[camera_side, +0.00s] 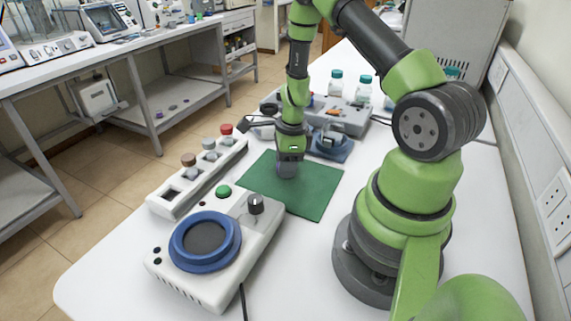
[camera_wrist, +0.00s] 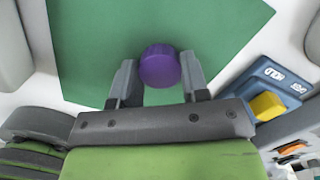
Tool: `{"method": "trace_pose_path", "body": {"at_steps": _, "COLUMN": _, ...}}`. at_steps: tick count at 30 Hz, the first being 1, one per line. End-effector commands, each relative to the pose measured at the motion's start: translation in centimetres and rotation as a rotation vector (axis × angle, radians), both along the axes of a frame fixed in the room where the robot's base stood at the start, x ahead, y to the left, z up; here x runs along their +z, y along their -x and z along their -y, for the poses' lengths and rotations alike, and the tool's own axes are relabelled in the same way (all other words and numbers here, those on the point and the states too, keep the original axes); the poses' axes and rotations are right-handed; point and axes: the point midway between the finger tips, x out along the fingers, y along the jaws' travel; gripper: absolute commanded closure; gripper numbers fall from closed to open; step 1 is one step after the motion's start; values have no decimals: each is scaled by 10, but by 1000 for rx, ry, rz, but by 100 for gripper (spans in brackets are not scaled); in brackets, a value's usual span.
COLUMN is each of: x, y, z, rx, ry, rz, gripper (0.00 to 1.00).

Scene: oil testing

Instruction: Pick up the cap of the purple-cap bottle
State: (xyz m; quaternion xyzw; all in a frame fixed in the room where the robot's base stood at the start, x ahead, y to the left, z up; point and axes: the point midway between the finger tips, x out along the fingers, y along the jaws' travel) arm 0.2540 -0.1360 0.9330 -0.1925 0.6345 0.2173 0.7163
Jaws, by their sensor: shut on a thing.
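The purple cap (camera_wrist: 160,66) sits between the two fingertips in the wrist view, over the green mat (camera_wrist: 90,45). My gripper (camera_wrist: 157,80) is shut on the cap, with one finger on each side of it. In the side view my gripper (camera_side: 287,166) points down just above or at the green mat (camera_side: 310,194). The cap is hidden there by the gripper. No bottle body can be made out under the cap in either view.
A white device with a blue ring (camera_side: 205,242) stands in front of the mat. A rack with several coloured caps (camera_side: 197,175) is to its left. A blue-based device (camera_wrist: 268,88) with a yellow part lies right of the gripper. Bottles (camera_side: 363,89) stand behind.

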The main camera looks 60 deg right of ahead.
Motion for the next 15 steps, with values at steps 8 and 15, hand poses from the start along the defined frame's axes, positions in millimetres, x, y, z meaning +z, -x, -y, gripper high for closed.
{"method": "trace_pose_path", "body": {"at_steps": 8, "x": 13, "y": -1, "z": 0, "rx": 1, "ry": -2, "rz": 5, "gripper": 80}}
{"method": "trace_pose_path", "body": {"at_steps": 15, "x": 42, "y": -1, "z": 0, "rx": 2, "ry": 1, "rz": 7, "gripper": 80}}
